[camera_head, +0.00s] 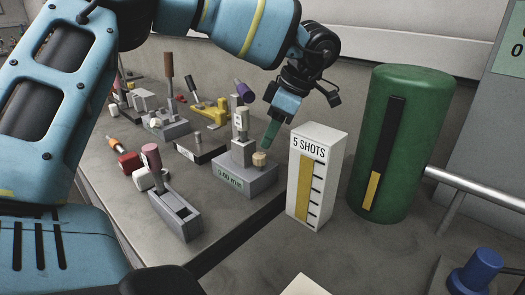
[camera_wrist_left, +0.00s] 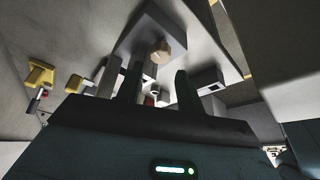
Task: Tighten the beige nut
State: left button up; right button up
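The beige nut (camera_head: 260,158) sits on top of a grey fixture block (camera_head: 245,183) whose front reads "0.00 mm". An upright post with a pale labelled part (camera_head: 240,122) rises from the same block, just left of the nut. My left gripper (camera_head: 270,136) hangs above and behind the nut, apart from it. In the left wrist view the two dark fingers (camera_wrist_left: 158,74) stand apart with nothing between them. The nut also shows there (camera_wrist_left: 161,52), just beyond the fingertips. My right gripper is not in view.
A white "5 SHOTS" box (camera_head: 315,180) stands close right of the block, with a green cylinder (camera_head: 410,140) behind it. A grey fixture with a pink-knobbed lever (camera_head: 176,215) stands at front left. Several clamps and tools, including a yellow one (camera_head: 212,112), crowd the bench's back left.

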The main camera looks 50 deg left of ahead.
aim_at(260, 155)
pick_arm(q)
jog(key=shift+x, duration=2.75)
jog(key=c, duration=0.7)
jog(key=shift+d+f+m+t, duration=0.1)
jog(key=shift+m+t, duration=0.2)
jog(key=shift+m, duration=0.3)
jog(key=o, duration=0.7)
